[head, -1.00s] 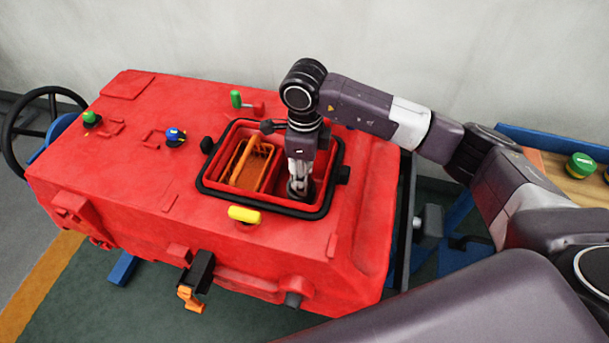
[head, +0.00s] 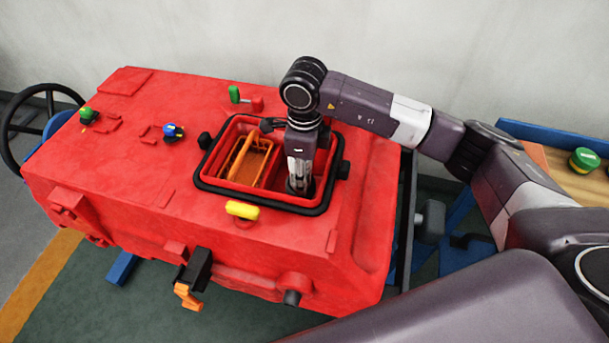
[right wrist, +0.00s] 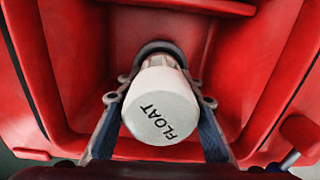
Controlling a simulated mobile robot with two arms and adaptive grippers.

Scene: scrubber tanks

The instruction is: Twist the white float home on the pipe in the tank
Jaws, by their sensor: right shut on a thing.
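The white float (right wrist: 160,108), marked FLOAT, is in the middle of the right wrist view, down inside the red tank opening (right wrist: 70,70). My right gripper (right wrist: 160,112) has a finger on each side of the float and is shut on it. A dark ring and part of a fitting show just beyond the float; the pipe itself is mostly hidden behind it. In the head view my right gripper (head: 300,184) points straight down into the right part of the black-rimmed tank opening (head: 205,186). The float is hidden there. My left gripper is not in view.
An orange basket (head: 250,163) sits in the left part of the opening. A yellow handle (head: 242,210) lies at the front rim. Green (head: 234,94) and blue (head: 172,131) knobs stand on the red top. A wooden table (head: 560,178) is at the right.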

